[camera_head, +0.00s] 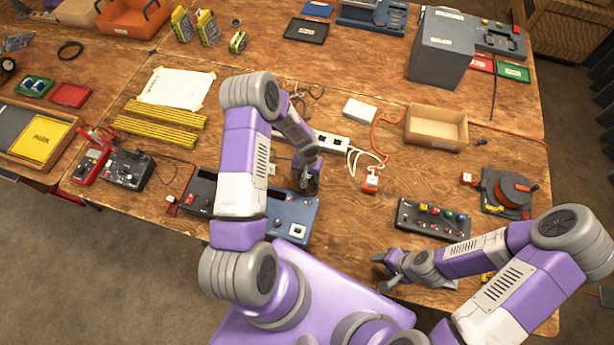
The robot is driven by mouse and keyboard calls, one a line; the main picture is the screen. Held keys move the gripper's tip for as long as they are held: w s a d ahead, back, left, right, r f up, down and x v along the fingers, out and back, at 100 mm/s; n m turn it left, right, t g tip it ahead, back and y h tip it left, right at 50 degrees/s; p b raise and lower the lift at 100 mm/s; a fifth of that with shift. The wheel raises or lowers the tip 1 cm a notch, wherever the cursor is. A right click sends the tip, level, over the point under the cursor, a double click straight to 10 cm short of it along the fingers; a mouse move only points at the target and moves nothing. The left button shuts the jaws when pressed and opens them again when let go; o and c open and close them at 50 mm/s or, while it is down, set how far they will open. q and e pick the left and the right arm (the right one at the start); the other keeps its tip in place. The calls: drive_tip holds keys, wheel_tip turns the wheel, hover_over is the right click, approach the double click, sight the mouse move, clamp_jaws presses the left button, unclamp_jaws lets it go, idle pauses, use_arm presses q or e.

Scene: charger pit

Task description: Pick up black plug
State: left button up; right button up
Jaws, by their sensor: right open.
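I cannot make out the black plug for certain; my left arm and gripper cover part of the area where small dark parts lie. My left gripper (306,186) points down over the blue-grey panel box (301,212) near the front edge of the table; whether its jaws are open is too small to tell. My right gripper (384,272) is open and empty at the table's front edge, below the dark button panel (432,219). A white power strip (330,142) lies behind my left gripper, with white cables running to a red-and-white plug (371,181).
An open wooden box (436,127) and a white box (360,111) stand at centre right. Yellow strips (160,122) and a red-and-black meter (92,160) lie at the left. Bare wood shows between them.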

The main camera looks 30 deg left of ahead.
use_arm(q)
drive_tip(key=c, duration=1.1)
drive_tip(key=shift+r, duration=0.1)
